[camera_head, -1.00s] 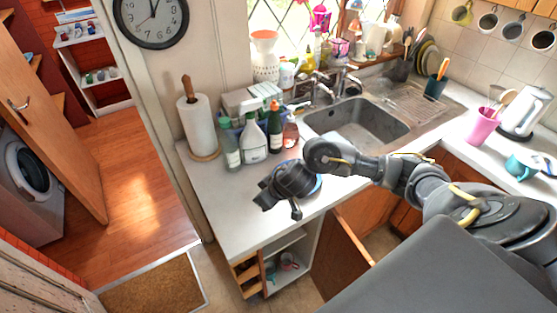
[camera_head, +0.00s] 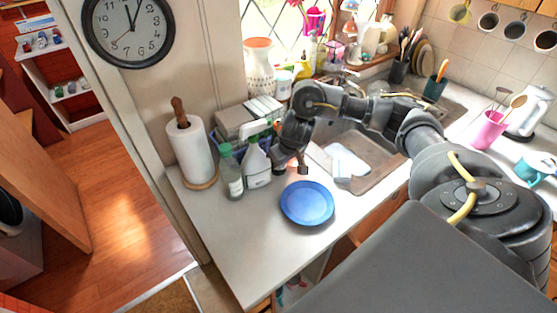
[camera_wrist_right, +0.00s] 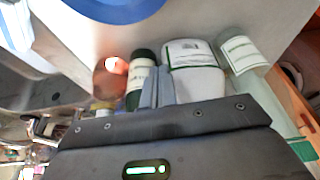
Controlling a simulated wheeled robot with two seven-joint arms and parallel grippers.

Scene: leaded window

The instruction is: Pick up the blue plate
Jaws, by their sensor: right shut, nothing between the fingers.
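The blue plate (camera_head: 307,203) lies flat on the white counter, in full view in the head view. Part of it shows at the top edge of the right wrist view (camera_wrist_right: 115,8). My right gripper (camera_head: 291,168) is above the counter by the bottles, behind the plate and apart from it. Its fingers (camera_wrist_right: 159,88) are together with nothing between them in the right wrist view. My left gripper is in neither view.
A white spray bottle (camera_head: 257,165), a green-capped bottle (camera_head: 231,175) and a paper towel roll (camera_head: 190,150) stand left of my right gripper. The sink (camera_head: 382,151) is to the right. The counter (camera_head: 245,237) in front of the plate is clear.

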